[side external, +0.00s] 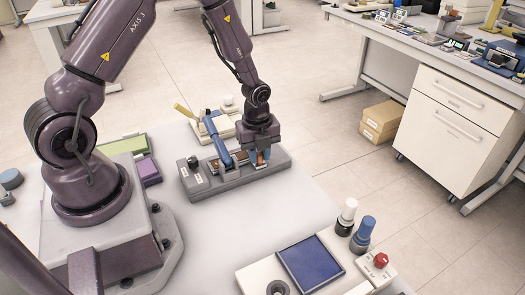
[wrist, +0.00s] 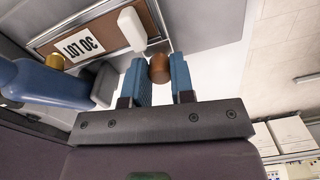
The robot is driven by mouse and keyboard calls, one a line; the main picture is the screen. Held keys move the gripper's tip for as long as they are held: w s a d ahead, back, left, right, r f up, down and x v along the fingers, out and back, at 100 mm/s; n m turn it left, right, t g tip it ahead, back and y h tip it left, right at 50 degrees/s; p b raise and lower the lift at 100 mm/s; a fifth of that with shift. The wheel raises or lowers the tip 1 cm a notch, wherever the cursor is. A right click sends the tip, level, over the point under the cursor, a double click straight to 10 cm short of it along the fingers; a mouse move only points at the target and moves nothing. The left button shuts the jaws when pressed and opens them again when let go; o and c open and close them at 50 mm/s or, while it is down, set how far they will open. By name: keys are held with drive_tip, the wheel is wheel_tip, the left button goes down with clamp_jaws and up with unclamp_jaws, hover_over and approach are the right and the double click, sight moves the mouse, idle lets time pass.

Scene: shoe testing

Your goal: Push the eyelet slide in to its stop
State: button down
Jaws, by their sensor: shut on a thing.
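The grey test fixture (side external: 238,181) lies on the light table, with a blue lever (side external: 216,139) across it. My gripper (side external: 261,156) is low over the fixture's right part. In the wrist view my gripper (wrist: 160,82) has its blue fingers on either side of a brown round knob (wrist: 159,68), shut on it. The knob seems to belong to the eyelet slide; the fingers hide part of it. A brown strip with a printed label (wrist: 84,42) and a white block (wrist: 131,28) lie just beyond. How far the slide is from its stop cannot be told.
The blue lever's handle (wrist: 48,82) is close left of the fingers in the wrist view. Bottles (side external: 346,216), a blue pad (side external: 311,262) and a red-knobbed box (side external: 378,268) stand nearer the table's front right. The table between them and the fixture is clear.

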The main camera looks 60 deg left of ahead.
drive_tip(key=c, duration=1)
unclamp_jaws()
drive_tip(key=shift+r, duration=0.1)
wheel_tip(320, 180, up, 13)
drive_tip(key=shift+s+f, duration=0.1)
drive_tip(key=shift+s, duration=0.05)
